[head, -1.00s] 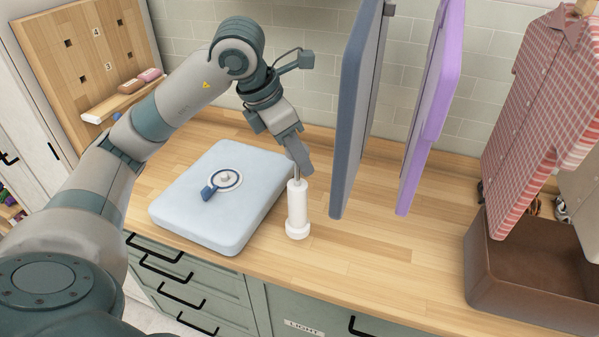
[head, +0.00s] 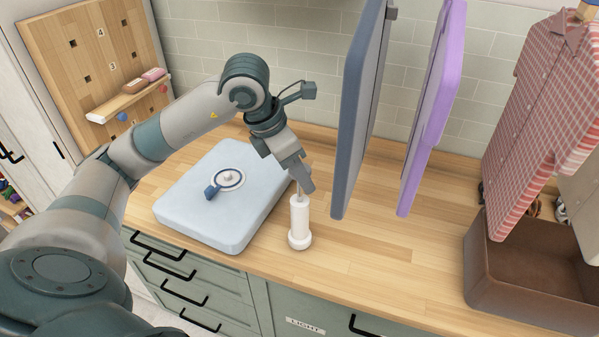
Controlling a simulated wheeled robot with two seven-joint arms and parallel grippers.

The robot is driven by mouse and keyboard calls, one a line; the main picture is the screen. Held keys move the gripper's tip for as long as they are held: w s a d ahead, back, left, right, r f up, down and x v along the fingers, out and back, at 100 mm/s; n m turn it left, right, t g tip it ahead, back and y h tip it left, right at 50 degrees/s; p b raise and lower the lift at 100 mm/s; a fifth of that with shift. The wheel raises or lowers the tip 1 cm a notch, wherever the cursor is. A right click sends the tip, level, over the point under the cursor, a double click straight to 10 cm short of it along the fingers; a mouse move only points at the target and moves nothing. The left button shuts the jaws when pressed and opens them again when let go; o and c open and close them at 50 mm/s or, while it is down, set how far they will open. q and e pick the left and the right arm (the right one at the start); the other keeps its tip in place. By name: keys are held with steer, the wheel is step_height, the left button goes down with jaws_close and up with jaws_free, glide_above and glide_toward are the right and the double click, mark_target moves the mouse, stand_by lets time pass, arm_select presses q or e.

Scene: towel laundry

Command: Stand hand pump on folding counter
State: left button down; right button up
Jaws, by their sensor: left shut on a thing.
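The white hand pump (head: 300,227) is upright, just right of a pale blue cushion-like slab, over the wooden folding counter (head: 375,252). Its wider round base points down. I cannot tell whether the base touches the counter. My left gripper (head: 303,187) reaches down from above and is shut on the thin rod at the top of the pump. The fingertips partly hide the rod. My right gripper does not show.
The pale blue slab (head: 190,207) with a round valve and blue tab lies left of the pump. Blue-grey (head: 352,130) and purple (head: 428,120) panels hang close at right. A brown bin (head: 500,278) stands at far right. The counter is clear between pump and bin.

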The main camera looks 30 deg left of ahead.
arm_select(q)
steer(key=shift+f, duration=0.3)
steer(key=shift+f, duration=0.2)
steer(key=c, duration=1.2)
jaws_free()
steer(key=shift+r, duration=0.1)
